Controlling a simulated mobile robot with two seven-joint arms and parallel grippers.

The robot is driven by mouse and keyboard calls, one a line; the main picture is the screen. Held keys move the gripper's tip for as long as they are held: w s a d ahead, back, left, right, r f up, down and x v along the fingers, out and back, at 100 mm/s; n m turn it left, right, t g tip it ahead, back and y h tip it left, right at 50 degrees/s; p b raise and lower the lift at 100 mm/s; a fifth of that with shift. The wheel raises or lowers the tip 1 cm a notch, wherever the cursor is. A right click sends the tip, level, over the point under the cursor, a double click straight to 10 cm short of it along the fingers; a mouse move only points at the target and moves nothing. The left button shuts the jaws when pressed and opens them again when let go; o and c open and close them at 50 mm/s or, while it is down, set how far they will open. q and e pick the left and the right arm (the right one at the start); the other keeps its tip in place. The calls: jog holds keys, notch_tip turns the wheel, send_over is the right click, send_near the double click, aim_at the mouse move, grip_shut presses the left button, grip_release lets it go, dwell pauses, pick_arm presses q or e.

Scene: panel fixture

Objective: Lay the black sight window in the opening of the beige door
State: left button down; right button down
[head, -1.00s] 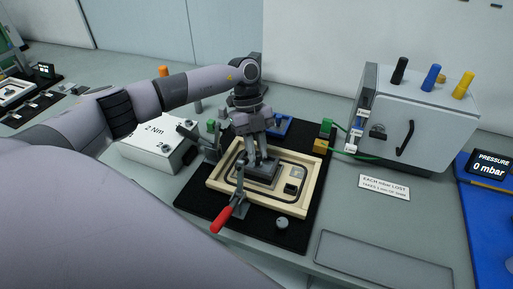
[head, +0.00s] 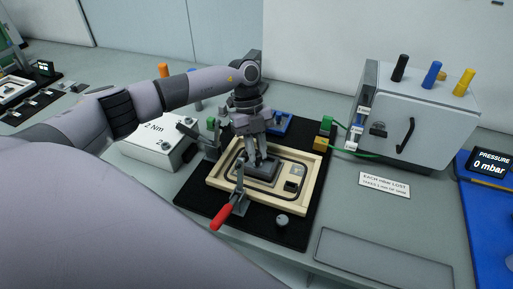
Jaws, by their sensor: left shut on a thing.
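The beige door (head: 228,204) lies flat on a black mat, with a dark seal line running round its face. My left gripper (head: 261,161) points down over the middle of the door. It is shut on the black sight window (head: 264,172), a dark rectangular piece low over the door's opening. The fingers hide part of the window. I cannot tell whether it touches the door or is still slightly above it. My right gripper is not in view.
A red-handled clamp (head: 228,211) stands at the door's front edge, and a grey clamp (head: 208,140) at its left. A round knob (head: 282,221) sits on the mat in front. A grey cabinet (head: 415,115) stands at the right. A white box (head: 150,144) stands at the left.

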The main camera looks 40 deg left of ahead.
pick_arm(q)
jog(key=shift+f+b, duration=0.3)
jog(key=shift+f, duration=0.3)
jog(key=c, duration=0.9)
grip_release()
jog(key=shift+c, duration=0.2)
jog(key=b+v, duration=0.1)
jog(key=v, duration=0.5)
jog(key=shift+w+r, duration=0.1)
jog(key=shift+r, duration=0.05)
jog(key=shift+a+r, duration=0.2)
jog(key=shift+r, duration=0.2)
